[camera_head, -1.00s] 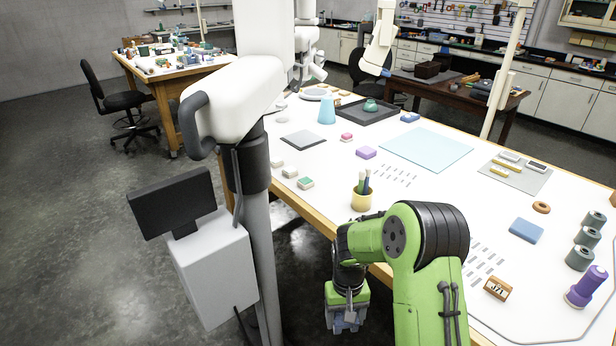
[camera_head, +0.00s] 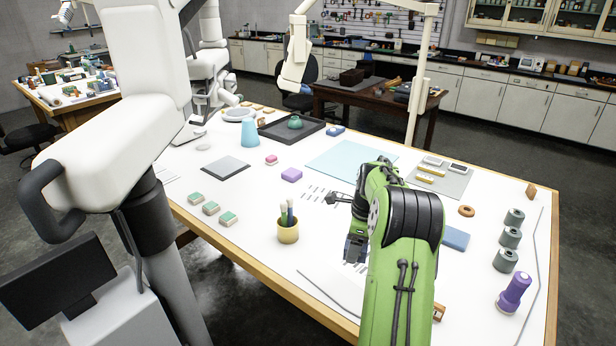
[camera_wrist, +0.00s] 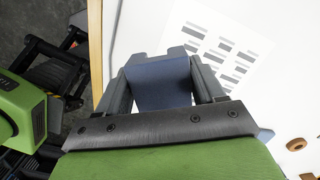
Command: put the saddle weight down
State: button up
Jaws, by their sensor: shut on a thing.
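My gripper (camera_head: 355,250) is in front of the green arm in the head view, over the near part of the white table. In the wrist view my gripper (camera_wrist: 160,76) is shut on a dark blue block with a notched far edge (camera_wrist: 160,88), which I take as the saddle weight. Its jaws press on the left and right sides of it. In the head view the held block is mostly hidden by the gripper and arm. I cannot tell its height above the table.
A printed sheet with grey bars (camera_wrist: 222,42) lies just beyond the gripper. A yellow cup with pens (camera_head: 288,231) stands to the left. A blue slab (camera_head: 455,238), a tan ring (camera_head: 466,211) and grey spools (camera_head: 510,237) are right. The table's wooden edge (camera_wrist: 96,50) is close at left.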

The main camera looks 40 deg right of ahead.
aim_at(349, 278)
notch_tip(349, 278, down, 10)
jog(key=shift+r, duration=0.1)
jog(key=shift+b, duration=0.35)
jog(key=o, duration=1.3)
jog(key=shift+f, duration=0.2)
jog(key=shift+r, duration=0.1)
